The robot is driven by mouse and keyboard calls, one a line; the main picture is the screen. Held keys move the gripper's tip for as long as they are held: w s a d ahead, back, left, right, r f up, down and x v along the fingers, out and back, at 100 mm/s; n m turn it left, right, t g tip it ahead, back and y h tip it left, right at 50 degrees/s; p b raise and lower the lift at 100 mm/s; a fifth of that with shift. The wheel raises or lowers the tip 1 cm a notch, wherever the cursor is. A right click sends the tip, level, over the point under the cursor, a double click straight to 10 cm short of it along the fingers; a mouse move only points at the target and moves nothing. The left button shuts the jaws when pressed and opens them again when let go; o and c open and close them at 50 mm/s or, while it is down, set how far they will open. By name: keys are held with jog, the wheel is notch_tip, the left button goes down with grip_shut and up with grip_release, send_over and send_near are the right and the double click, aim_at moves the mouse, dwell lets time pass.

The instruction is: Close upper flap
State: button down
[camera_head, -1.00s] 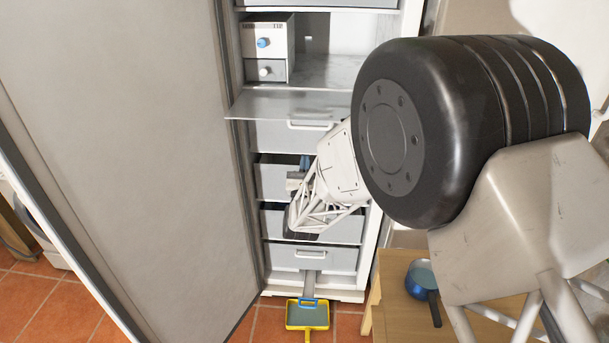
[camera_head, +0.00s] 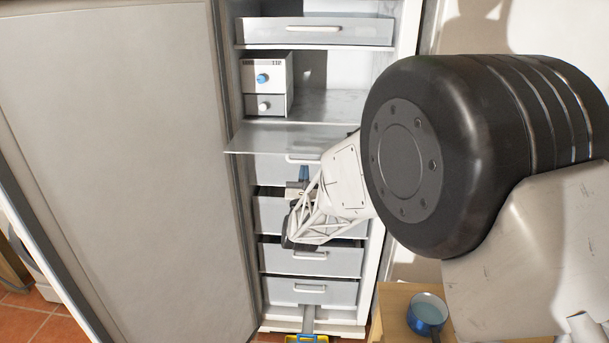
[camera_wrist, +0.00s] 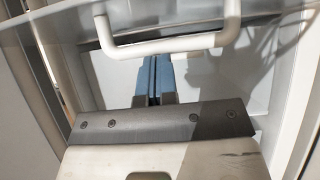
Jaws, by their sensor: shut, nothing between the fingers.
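The upper flap (camera_head: 285,138) is a thin pale grey panel. In the head view it is folded down and sticks out roughly level at the front of the tall cabinet, below the compartment with a small white unit. My gripper (camera_head: 304,172) is below the flap, in front of the drawers, with a visible gap to the flap. In the wrist view its blue fingers (camera_wrist: 153,78) are together with nothing between them. A white bar handle (camera_wrist: 165,46) crosses the wrist view just beyond the fingertips; I cannot tell whether they touch it.
A large grey door (camera_head: 115,140) stands open on the left. Several drawers fill the cabinet's lower part, such as one with a handle (camera_head: 310,256). The small white unit (camera_head: 266,84) stands above the flap. A blue pot (camera_head: 427,309) sits on a wooden table at lower right.

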jog(key=shift+s+r, duration=0.1)
jog(key=shift+r, duration=0.1)
jog(key=shift+r+g, duration=0.2)
jog(key=shift+g, duration=0.3)
